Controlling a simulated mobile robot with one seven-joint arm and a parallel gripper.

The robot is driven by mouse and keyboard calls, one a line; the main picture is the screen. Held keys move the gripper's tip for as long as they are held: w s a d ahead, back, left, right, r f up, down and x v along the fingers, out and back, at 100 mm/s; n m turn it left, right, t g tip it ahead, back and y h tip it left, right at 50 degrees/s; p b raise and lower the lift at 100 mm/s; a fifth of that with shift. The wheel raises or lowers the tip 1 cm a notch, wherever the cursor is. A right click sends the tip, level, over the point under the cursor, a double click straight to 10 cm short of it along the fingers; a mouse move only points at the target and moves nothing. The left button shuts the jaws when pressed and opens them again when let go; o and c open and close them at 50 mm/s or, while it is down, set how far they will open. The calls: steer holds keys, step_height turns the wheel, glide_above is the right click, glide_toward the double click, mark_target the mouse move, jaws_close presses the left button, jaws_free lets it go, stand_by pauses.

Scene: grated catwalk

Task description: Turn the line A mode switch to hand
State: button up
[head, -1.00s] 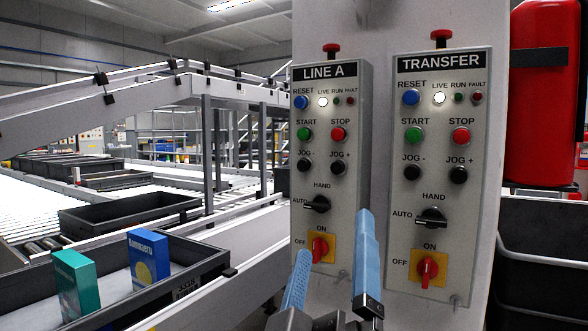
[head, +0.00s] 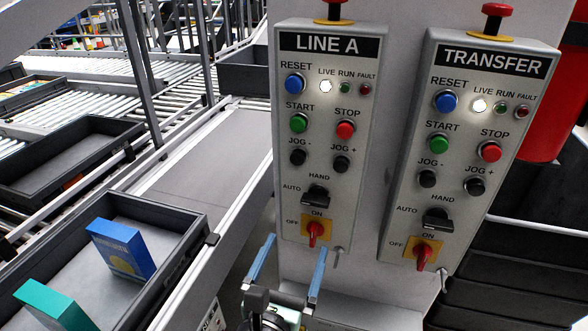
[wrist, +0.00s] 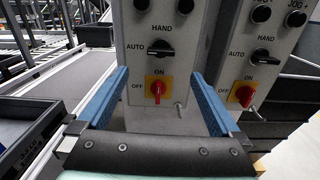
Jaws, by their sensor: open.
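The LINE A panel (head: 317,125) is a grey box with buttons, lamps and labels. Its mode switch (head: 316,195) is a black knob below the HAND label and right of AUTO. In the wrist view the same mode switch (wrist: 161,50) has its bar lying roughly level, in line with AUTO. Below it is a red ON/OFF switch (head: 315,232) on a yellow plate. My gripper (head: 295,250) is open and empty, with blue fingers spread below and in front of the panel. In the wrist view my gripper (wrist: 158,75) has its fingertips either side of the red switch, below the mode switch.
The look-alike TRANSFER panel (head: 465,130) stands close on the right, with its own black mode knob (head: 436,219). A small peg (head: 337,257) sticks out under the LINE A panel. At left are a conveyor and a grey bin (head: 185,225) with boxes.

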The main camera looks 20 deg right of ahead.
mark_target(314, 203)
steer(key=x, duration=1.3)
steer(key=shift+s+d, duration=0.1)
steer(key=c, duration=1.3)
